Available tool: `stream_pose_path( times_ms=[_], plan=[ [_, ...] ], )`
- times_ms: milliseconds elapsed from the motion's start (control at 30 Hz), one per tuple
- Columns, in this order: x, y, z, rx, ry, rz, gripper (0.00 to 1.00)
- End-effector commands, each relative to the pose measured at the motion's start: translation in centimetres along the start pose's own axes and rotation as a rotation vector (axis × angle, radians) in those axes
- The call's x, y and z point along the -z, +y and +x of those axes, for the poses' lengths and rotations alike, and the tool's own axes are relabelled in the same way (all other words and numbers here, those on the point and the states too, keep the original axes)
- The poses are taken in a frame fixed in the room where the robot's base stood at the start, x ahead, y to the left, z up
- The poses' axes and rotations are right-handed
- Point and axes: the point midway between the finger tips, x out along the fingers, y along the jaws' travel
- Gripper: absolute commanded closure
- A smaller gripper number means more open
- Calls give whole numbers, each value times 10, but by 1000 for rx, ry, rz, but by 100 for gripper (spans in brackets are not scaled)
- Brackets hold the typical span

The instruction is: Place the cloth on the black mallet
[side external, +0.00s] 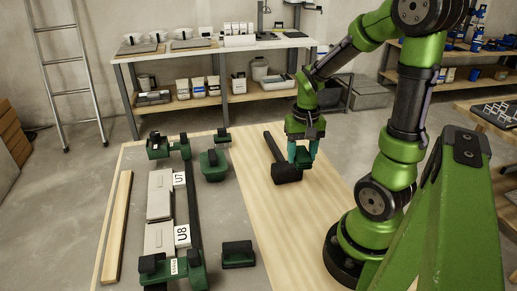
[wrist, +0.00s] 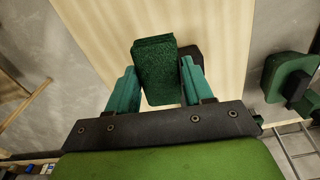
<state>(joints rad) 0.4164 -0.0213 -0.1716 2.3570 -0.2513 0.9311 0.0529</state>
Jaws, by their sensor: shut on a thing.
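The black mallet lies on the pale wooden board, its head (side external: 287,174) toward the front and its handle (side external: 273,147) running back and left. My gripper (side external: 303,158) is close by the right side of the mallet head in the side view. In the wrist view my gripper (wrist: 158,84) has its teal fingers on either side of the dark green folded cloth (wrist: 155,72), shut on it. Part of a black block, likely the mallet head (wrist: 190,52), shows behind the cloth. I cannot tell whether cloth and mallet touch.
Left of the board, a green-ended frame (side external: 195,205) holds grey tiles (side external: 160,195) with labels. A green block with a black handle (side external: 214,164) and another dark block (side external: 237,254) stand between. A wooden strip (side external: 118,228) lies far left. The board's front is clear.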

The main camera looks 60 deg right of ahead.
Motion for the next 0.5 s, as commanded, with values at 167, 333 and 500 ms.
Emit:
stream_pose_path(
  times_ms=[167,333,500],
  plan=[
    [-3,9,7,-5,-9,-85,79],
    [30,0,11,-6,-8,-97,79],
    [75,-13,16,-5,-9,-97,79]
  ],
)
